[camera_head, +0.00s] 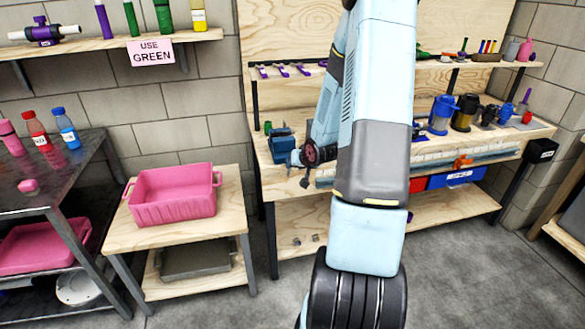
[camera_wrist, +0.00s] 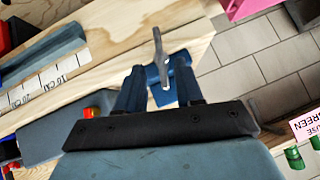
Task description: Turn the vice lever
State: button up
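The blue vice (camera_head: 281,143) sits at the left front corner of the wooden workbench, partly hidden by my arm in the head view. In the wrist view the blue vice (camera_wrist: 180,60) is at the bench edge, with its grey lever (camera_wrist: 159,46) standing up in front of it. My gripper (camera_wrist: 160,76) has its two fingers spread apart. The lever's lower end shows between the fingertips, and I see clear gaps on both sides. I cannot tell how deep it lies between them. In the head view my arm covers much of the gripper.
The workbench (camera_head: 262,178) also holds blue and black containers (camera_head: 442,115) to the right. A pink bin (camera_head: 175,197) stands on a low wooden table to the left. Purple tools (camera_head: 283,70) hang under the shelf behind. Grey floor is clear in front.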

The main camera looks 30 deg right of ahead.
jog(key=v, duration=0.7)
jog(key=shift+s+r, duration=0.15)
jog(key=shift+s, duration=0.05)
dwell(0.3)
jog(key=s+a+r+n+g+h, duration=0.1)
jog(key=s+a+r, duration=0.35)
jog(key=r, duration=0.45)
jog(key=s+a+r+n+g+h, duration=0.1)
jog(key=s+a+r+h, duration=0.15)
jog(key=a+r, duration=0.4)
jog(key=s+a+r+y, duration=0.1)
jog(key=s+a+r, duration=0.2)
jog(key=s, duration=0.2)
jog(key=s+a+r+n+g+y, duration=0.1)
jog(key=s+a+r, duration=0.2)
jog(key=s, duration=0.3)
jog(key=s+a+r+n+y, duration=0.1)
jog(key=s+a+r+y, duration=0.1)
jog(key=s+r, duration=0.3)
jog(key=shift+s+a+g, duration=0.4)
jog(key=shift+s+a, duration=0.3)
jog(key=shift+a, duration=0.2)
